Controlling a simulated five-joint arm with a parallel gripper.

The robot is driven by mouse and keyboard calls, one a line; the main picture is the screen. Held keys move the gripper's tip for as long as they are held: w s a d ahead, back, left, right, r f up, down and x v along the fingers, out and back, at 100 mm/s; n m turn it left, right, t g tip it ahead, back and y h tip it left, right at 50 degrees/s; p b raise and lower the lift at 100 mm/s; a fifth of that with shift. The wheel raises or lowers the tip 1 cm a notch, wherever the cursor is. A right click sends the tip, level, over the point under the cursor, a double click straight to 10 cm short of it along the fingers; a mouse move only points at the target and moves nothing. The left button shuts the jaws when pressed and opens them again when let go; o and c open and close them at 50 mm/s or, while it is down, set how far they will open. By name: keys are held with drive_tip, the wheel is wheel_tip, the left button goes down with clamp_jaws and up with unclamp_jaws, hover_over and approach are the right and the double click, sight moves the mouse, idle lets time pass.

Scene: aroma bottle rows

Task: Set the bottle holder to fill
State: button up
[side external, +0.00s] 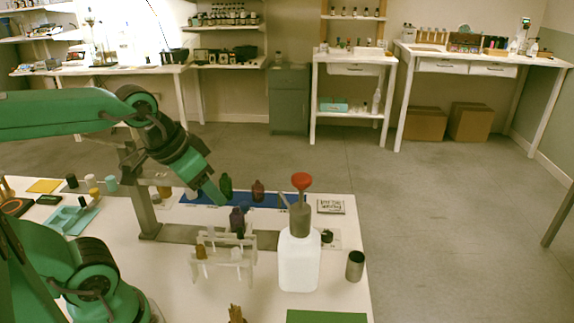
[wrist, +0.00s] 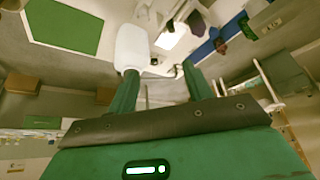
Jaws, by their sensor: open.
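A clear rack (side external: 222,268) with small pieces in it stands at the front of the white table; I cannot tell if it is the bottle holder. A dark purple bottle (side external: 237,220) stands behind it. A green bottle (side external: 226,186) and a red-brown bottle (side external: 258,190) stand by a blue strip (side external: 285,201). My gripper (side external: 215,197) points down at the left of the green bottle, in front of the strip. In the wrist view my gripper (wrist: 162,82) has its two green fingers apart, with nothing held between them. The white bottle (wrist: 131,48) shows beyond the left finger.
The large white bottle with a red top (side external: 299,262) stands right of the rack. A metal cup (side external: 355,266) is near the right table edge. A grey metal bar (side external: 180,234) and post stand left. A green mat (side external: 326,316) lies at the front.

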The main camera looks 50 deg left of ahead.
drive_tip(key=w+a+f+g, duration=0.3)
drive_tip(key=w+a, duration=0.4)
drive_tip(key=w, duration=0.3)
drive_tip(key=g, duration=0.2)
approach(245, 204)
drive_tip(key=shift+d+f, duration=0.1)
drive_tip(key=shift+d, duration=0.05)
drive_tip(key=shift+w+a+f, duration=0.1)
drive_tip(key=shift+a+f, duration=0.2)
drive_tip(key=shift+f, duration=0.05)
drive_tip(key=shift+f, duration=0.1)
drive_tip(key=shift+f, duration=3.8)
drive_tip(key=shift+c, duration=0.2)
clamp_jaws()
